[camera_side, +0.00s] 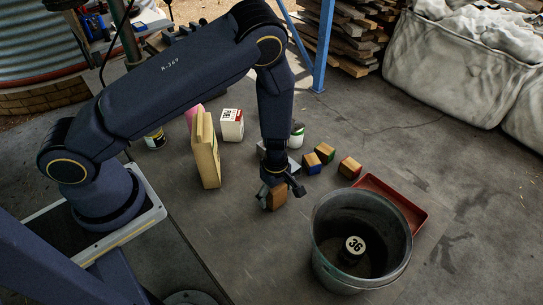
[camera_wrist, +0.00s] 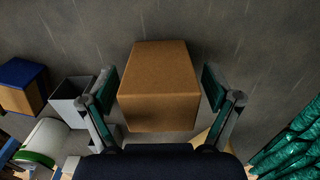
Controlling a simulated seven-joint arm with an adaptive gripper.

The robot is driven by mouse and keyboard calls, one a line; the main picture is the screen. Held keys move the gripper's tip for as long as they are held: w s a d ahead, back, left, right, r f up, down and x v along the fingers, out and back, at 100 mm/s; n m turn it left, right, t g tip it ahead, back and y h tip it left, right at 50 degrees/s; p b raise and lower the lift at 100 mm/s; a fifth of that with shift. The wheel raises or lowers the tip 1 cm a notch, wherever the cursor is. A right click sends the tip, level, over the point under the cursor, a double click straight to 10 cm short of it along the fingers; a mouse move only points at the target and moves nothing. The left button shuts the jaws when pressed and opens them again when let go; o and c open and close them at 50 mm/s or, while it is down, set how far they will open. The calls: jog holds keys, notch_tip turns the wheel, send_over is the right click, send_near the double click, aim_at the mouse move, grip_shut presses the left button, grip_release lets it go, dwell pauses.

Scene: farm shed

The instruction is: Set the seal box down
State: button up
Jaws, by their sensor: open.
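A plain brown box (camera_side: 278,198), the likely seal box though no label shows, is at the floor below my wrist in the side view. In the wrist view the brown box (camera_wrist: 160,85) lies between the two fingers. My gripper (camera_side: 283,188) is open, with a finger on either side of the box. In the wrist view my gripper (camera_wrist: 160,100) shows gaps between the fingers and the box sides. The box looks level and appears to rest on the floor, but its underside is hidden.
A grey bucket (camera_side: 325,262) holding a dark object marked 36 stands to the right, by a red tray (camera_side: 418,218). Coloured blocks (camera_side: 349,167) sit behind. The front floor is clear.

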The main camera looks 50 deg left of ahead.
notch_tip(320, 180, up, 11)
jog(key=shift+f, duration=0.1)
jog(key=s+r+m+t+h, duration=0.1)
jog(key=s+r+m+h, duration=0.3)
jog(key=r, duration=0.6)
jog(key=s+r+m+t+y, duration=0.1)
jog(key=s+r+m, duration=0.1)
jog(key=r+m, duration=0.65)
jog(key=s+a+r+m+t+y, duration=0.3)
jog(key=s+a+r+m, duration=0.2)
jog(key=s+a+r, duration=0.2)
notch_tip(320, 180, up, 4)
jog(key=shift+s+f+t, duration=0.1)
jog(key=shift+s+t, duration=0.2)
jog(key=shift+s, duration=0.95)
jog(key=shift+m, duration=0.25)
